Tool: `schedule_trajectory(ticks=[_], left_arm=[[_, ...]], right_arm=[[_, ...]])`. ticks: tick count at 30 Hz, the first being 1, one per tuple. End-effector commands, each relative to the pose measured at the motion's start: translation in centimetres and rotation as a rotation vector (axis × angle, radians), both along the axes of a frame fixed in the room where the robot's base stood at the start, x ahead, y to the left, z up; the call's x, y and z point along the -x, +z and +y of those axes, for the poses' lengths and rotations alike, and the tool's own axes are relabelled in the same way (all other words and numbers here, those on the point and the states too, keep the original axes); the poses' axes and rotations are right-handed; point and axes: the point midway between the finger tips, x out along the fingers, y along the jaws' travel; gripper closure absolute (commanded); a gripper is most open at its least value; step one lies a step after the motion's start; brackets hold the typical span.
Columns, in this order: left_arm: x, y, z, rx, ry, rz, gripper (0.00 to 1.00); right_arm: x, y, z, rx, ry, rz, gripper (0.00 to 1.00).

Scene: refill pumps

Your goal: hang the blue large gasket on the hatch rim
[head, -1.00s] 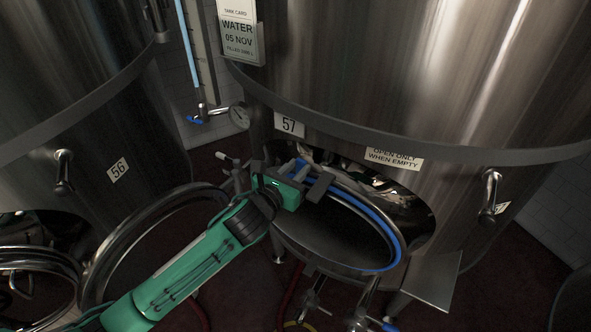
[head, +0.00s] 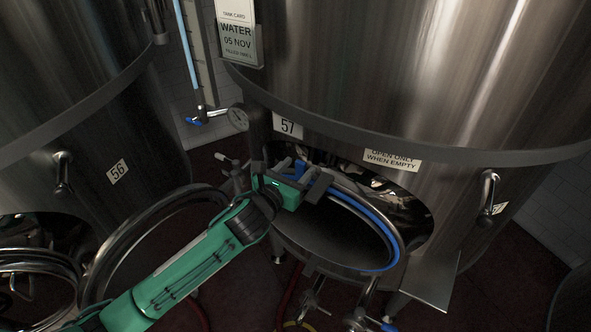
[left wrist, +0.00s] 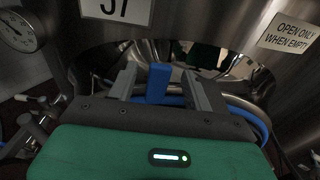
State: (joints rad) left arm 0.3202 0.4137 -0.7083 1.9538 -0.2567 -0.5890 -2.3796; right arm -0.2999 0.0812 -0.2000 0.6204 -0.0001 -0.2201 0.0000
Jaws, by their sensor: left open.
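The blue large gasket (head: 372,224) lies along the right and upper part of the hatch rim (head: 403,247) of tank 57, in the head view. Its blue tab (left wrist: 158,84) stands between the fingers of my left gripper (left wrist: 158,88) in the left wrist view. My left gripper also shows at the upper left of the hatch in the head view (head: 308,178). It is open, with a finger on each side of the tab. The gasket's lower left part is hidden or cannot be made out. My right gripper is not in view.
Tank 57 (head: 420,80) stands behind the hatch, with a handle (head: 489,190) at right and a gauge (head: 238,118) at left. A metal shelf plate (head: 430,280) juts out at lower right. Tank 56 (head: 90,130) and an open round hatch door (head: 140,225) are at left.

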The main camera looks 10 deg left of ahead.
Motion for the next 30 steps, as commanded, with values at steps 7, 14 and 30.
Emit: schedule_trajectory(ticks=[7, 14, 30], left_arm=[[1.1, -0.2, 0.5, -0.003, 0.000, 0.001, 0.50], [4.8, 0.1, 2.2, -0.003, -0.001, 0.000, 0.50], [12.2, 1.3, 5.5, -0.001, 0.000, 0.000, 0.50]], right_arm=[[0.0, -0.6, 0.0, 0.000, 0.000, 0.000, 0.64], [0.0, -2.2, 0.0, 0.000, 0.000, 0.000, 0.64], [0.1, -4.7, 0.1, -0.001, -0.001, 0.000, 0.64]])
